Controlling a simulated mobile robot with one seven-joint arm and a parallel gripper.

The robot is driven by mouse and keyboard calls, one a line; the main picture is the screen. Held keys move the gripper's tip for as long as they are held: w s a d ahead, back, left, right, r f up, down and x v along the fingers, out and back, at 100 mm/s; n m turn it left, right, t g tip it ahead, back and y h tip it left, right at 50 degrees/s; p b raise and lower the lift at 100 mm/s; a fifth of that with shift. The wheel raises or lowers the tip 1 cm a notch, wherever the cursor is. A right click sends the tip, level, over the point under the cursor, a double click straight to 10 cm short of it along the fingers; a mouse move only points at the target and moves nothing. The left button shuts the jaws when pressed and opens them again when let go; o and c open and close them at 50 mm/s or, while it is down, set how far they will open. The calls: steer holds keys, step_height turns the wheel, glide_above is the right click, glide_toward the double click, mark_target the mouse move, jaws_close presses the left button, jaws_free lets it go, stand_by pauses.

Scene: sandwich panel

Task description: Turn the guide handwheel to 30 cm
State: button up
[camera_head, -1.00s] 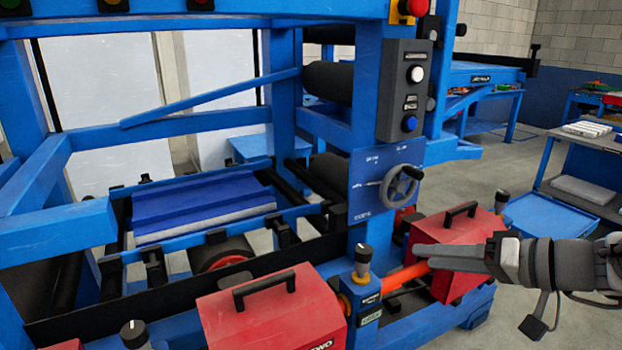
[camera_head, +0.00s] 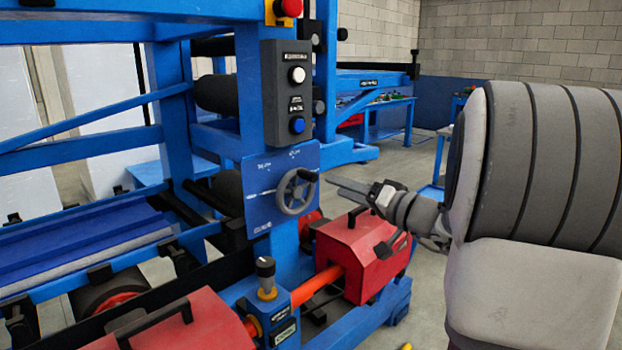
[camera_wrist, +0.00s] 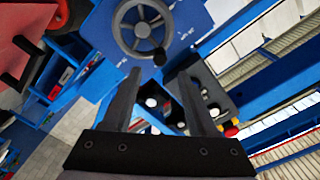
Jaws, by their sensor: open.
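The guide handwheel (camera_head: 296,192) is a grey spoked wheel with a dark knob at its upper right. It sits on a blue panel (camera_head: 262,206) with white markings, which are too small to read. It also shows in the wrist view (camera_wrist: 140,28), beyond my fingertips, with its knob toward the lower right of the wheel. My gripper (camera_head: 348,187) is just right of the wheel in the head view, its fingers pointing left toward it. In the wrist view the two fingers (camera_wrist: 157,75) are apart with nothing between them. My gripper appears not to touch the wheel.
A grey control box (camera_head: 287,95) with white and blue buttons hangs above the panel. Red housings (camera_head: 362,252) with black handles and an orange shaft (camera_head: 322,285) lie below. A knobbed post (camera_head: 266,275) stands at lower left of the wheel. Open floor shows at right.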

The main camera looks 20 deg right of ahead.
mark_target(315, 178)
steer(key=x, duration=0.9)
steer(key=shift+s, duration=0.1)
jaws_close()
